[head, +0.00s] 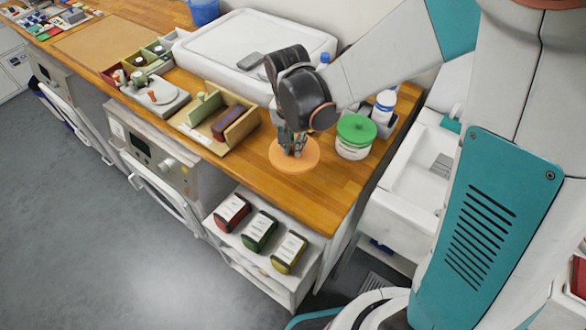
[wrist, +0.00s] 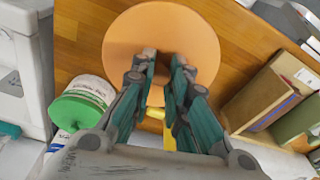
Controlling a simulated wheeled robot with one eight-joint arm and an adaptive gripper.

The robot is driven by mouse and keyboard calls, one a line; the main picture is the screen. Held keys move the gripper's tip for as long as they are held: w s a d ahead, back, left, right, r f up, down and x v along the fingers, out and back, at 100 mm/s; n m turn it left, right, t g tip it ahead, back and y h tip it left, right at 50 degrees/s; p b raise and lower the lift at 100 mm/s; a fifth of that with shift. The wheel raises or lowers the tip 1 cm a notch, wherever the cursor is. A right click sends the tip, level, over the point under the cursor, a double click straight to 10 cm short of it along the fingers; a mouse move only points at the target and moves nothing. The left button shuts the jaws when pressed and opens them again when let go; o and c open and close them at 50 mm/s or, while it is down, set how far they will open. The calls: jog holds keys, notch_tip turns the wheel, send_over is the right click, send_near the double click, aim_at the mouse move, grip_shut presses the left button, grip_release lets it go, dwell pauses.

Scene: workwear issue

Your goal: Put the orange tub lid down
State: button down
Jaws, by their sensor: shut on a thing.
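The orange tub lid (head: 294,158) is a flat round disc at the right end of the wooden counter, left of a white tub with a green lid (head: 355,132). It fills the upper middle of the wrist view (wrist: 160,25). My gripper (head: 293,147) points down over the lid's middle and is shut on it. In the wrist view the fingertips (wrist: 164,58) meet at the lid's centre; the part they grip is hidden. The lid looks level and at or just above the counter; I cannot tell whether it touches.
An open wooden box (head: 247,126) with a dark item stands left of the lid. A white bottle (head: 384,106) stands behind the green-lidded tub, which also shows in the wrist view (wrist: 85,97). Bare counter (head: 312,196) lies in front, ending at its front edge.

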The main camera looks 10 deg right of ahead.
notch_tip(320, 180, down, 10)
jog(key=b, duration=0.5)
jog(key=shift+r+b, duration=0.1)
jog(key=shift+b, duration=0.3)
jog(key=c, duration=1.6)
grip_release()
jog(key=shift+o, duration=0.2)
jog(key=r+p, duration=0.2)
jog(key=r, duration=0.2)
jog(key=s+r+p, duration=0.1)
jog(key=r+p, duration=0.2)
jog(key=r, duration=0.1)
jog(key=r+p, duration=0.3)
jog(key=r, duration=0.1)
jog(key=shift+s+a, duration=0.15)
jog(key=shift+a, duration=0.2)
jog(key=shift+f, duration=0.1)
